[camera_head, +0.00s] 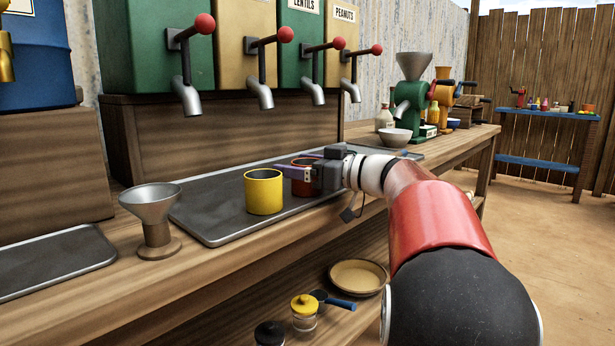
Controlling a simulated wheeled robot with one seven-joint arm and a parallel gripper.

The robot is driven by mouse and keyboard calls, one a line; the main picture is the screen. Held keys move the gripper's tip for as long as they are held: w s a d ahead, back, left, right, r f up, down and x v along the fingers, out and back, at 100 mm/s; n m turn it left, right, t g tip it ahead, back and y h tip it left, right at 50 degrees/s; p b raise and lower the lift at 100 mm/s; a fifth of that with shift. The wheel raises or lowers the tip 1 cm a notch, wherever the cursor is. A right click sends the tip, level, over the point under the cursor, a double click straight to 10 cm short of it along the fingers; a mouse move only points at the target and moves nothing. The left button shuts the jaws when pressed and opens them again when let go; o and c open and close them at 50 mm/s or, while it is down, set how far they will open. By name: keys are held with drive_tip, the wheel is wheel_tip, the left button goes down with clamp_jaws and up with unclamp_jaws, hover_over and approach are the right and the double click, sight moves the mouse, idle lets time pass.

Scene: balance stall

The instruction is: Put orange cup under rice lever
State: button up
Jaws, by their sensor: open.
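The orange cup (301,188) stands on the dark tray, partly hidden by my gripper (294,168). My gripper is open at the cup's rim, coming from the right; whether its fingers touch the cup I cannot tell. A row of dispensers above the tray has grey spouts and levers with red knobs, such as the leftmost lever (204,24). Two readable labels say lentils (304,4) and peanuts (344,14). The labels of the two left dispensers are out of view, so I cannot tell which lever is rice.
A yellow cup (263,193) stands just left of the orange cup on the tray (212,215). A metal funnel (152,205) stands left of the tray. Bowls, bottles and a green grinder (411,100) stand farther right. A shelf below holds jars and a dish (358,276).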

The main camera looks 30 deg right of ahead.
sight(300, 161)
drive_tip(key=c, duration=1.1)
drive_tip(key=shift+r, duration=0.1)
drive_tip(key=shift+c, duration=0.2)
wheel_tip(300, 161, up, 20)
drive_tip(key=p, duration=0.4)
drive_tip(key=shift+p, duration=0.3)
